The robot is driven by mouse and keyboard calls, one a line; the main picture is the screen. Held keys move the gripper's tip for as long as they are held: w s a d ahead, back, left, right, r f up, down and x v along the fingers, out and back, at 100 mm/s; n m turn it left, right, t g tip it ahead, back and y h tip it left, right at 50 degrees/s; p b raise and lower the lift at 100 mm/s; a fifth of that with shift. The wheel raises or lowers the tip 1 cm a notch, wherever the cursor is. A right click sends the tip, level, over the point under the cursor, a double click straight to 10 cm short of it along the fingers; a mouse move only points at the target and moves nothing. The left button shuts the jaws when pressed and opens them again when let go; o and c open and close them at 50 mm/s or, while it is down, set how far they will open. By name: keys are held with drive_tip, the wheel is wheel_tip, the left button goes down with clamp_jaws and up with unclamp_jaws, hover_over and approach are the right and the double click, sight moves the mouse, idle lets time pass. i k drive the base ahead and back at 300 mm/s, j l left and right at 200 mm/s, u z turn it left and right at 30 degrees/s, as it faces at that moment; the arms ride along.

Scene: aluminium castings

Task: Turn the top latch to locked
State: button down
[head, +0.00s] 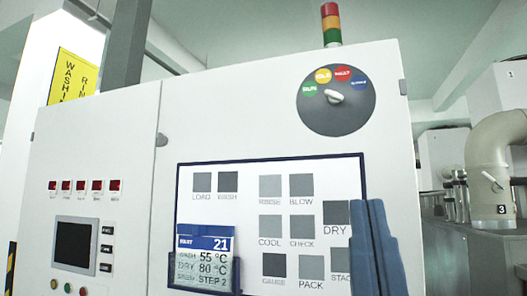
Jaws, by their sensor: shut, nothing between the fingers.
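A tall white machine cabinet (270,110) fills the middle of the head view. A small grey latch (162,140) sits high on the seam between its left panel and right door. It is too small to tell which way it is turned, and no locked mark is legible beside it. No other latch shows on the visible part of the seam. My gripper is not in view.
A dark status dial (336,118) with a white pointer is at the door's upper right. Below are a board (305,164) of grey squares, a blue-headed card (205,243) and a blue cloth-like thing (378,255). A screen (76,243) is left; pipes (490,150) stand right.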

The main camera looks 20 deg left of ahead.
sight(161, 141)
drive_tip(key=u, duration=1)
